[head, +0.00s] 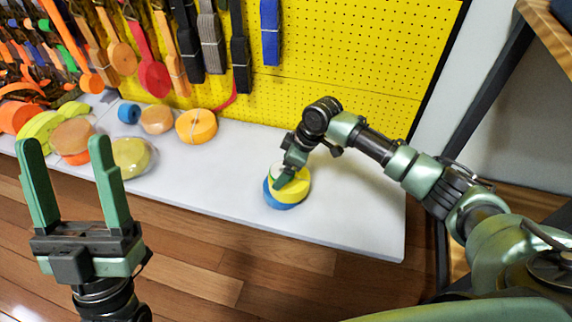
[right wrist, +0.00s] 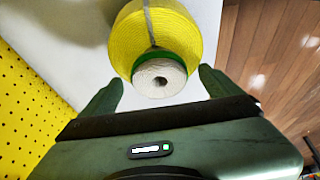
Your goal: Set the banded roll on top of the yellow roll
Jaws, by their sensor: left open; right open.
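The yellow roll (head: 292,192) lies flat on a blue roll (head: 284,205) near the right part of the white table. In the right wrist view the yellow roll (right wrist: 172,35) has a grey strap across it. A small white roll with a green band (right wrist: 160,78), which looks like the banded roll, appears to sit on the yellow roll; contact is not clear. My right gripper (right wrist: 161,82) is open, with one finger on each side of the white roll. In the head view this gripper (head: 287,176) partly hides it. My left gripper (head: 68,160) is open and empty, in front of the table.
An orange roll with a band (head: 196,126), a tan roll (head: 157,120), a small blue roll (head: 129,113) and a pale yellow roll (head: 134,157) lie at left. Straps hang on the yellow pegboard (head: 340,50). The white table (head: 345,220) is clear around the stack.

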